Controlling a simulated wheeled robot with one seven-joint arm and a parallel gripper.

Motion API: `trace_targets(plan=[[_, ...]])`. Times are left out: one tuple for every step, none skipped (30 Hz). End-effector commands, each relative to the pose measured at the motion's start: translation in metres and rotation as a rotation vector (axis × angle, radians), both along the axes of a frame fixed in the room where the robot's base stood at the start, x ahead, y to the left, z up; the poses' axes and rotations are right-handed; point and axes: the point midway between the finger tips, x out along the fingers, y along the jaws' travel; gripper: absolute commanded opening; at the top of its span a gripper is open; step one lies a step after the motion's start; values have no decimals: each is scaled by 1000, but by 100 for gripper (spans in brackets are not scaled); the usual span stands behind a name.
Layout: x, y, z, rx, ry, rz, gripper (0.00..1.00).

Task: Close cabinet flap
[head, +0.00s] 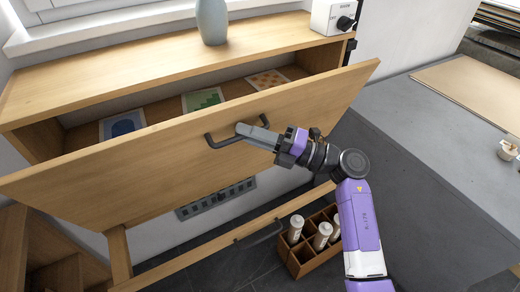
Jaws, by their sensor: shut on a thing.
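The wooden cabinet flap (160,167) stands tilted outward in the head view, with a gap along its top edge. Through the gap I see the inside of the cabinet (160,57). A dark bar handle (213,142) is fixed on the flap's outer face. My gripper (245,131) is at the handle and shut on it. My fingers cover the middle of the handle, so the exact grip is hidden.
Several coloured prints (205,98) lie inside the cabinet. A blue-grey vase (212,22) and a white box with a black knob (329,17) stand on top. A bottle crate (305,262) stands on the floor below. A grey worktop (410,105) is at the right.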

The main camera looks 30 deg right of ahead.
Motion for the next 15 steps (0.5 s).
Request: trace_targets(plan=[[14,-1,13,0,-11,-2,0],[21,-2,15,0,-11,-3,0],[30,-2,18,0,-11,-3,0],[37,-2,20,0,-11,-3,0],[43,-2,22,0,-11,-3,0],[51,-2,24,0,-11,-3,0],[56,-2,25,0,-11,-2,0],[62,-1,27,-1,-11,-2,0],[68,-2,28,-1,-10,-2,0],[72,-2,29,-1,-11,-3,0],[77,-2,30,-1,-9,-4,0],[81,-2,31,-1,-9,-4,0],[85,-2,31,-1,-9,-4,0],[88,-2,32,-1,-9,-4,0],[91,-2,32,-2,-8,-4,0]])
